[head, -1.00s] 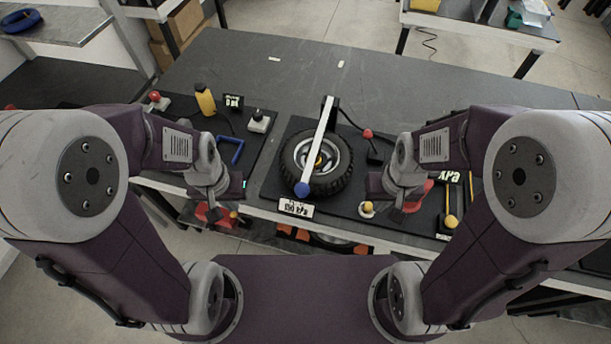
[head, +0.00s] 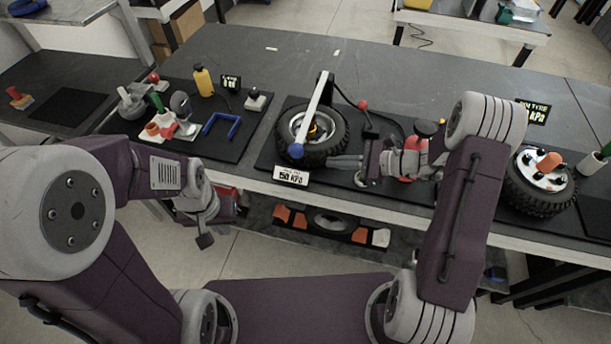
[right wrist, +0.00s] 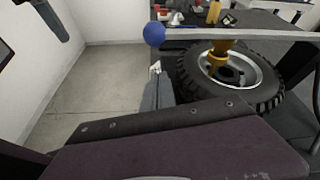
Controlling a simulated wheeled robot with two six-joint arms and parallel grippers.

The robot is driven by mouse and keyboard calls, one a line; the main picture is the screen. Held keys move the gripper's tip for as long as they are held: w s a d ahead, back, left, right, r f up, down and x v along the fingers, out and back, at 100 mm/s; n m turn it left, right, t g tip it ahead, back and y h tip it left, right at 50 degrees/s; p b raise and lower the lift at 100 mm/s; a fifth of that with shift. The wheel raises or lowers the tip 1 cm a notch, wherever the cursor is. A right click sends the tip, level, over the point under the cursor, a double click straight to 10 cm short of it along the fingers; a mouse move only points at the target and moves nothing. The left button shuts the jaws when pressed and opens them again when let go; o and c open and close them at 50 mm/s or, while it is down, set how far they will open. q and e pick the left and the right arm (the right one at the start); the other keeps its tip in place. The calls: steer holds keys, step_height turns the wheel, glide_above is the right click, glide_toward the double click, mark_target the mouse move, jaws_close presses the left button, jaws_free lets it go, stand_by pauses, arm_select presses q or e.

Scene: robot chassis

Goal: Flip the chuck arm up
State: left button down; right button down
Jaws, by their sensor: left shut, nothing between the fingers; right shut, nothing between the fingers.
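The chuck arm (head: 317,108) is a white bar with a blue ball (head: 296,152) on its near end, lying over a black tire (head: 341,140) on a dark mat. In the right wrist view the chuck arm (right wrist: 245,34) crosses above the tire (right wrist: 272,98), over a yellow hub piece (right wrist: 217,60), with the blue ball (right wrist: 154,34) at its left end. My right gripper (head: 332,161) is shut and empty, at the tire's near right edge, right of and slightly below the ball, apart from it. My left gripper (head: 205,241) is shut, hanging low in front of the table edge.
A label plate (head: 291,175) stands before the tire. A red-knobbed lever (head: 363,105) is right of the tire. Several tools, a yellow bottle (head: 203,80) and a blue U-shaped handle (head: 221,126) lie on the left mat. A second tire (head: 541,190) is at the right.

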steer(key=x, duration=0.6)
steer(key=f+x, duration=0.1)
steer(key=x, duration=0.2)
steer(key=shift+d+f, duration=0.1)
steer(key=shift+d, duration=0.2)
steer(key=r+p, duration=0.1)
steer(key=a+r, duration=0.1)
steer(key=r, duration=0.1)
steer(key=shift+p, duration=0.35)
steer(key=shift+s+r, duration=0.15)
steer(key=shift+r, duration=0.2)
steer(key=shift+m, duration=0.3)
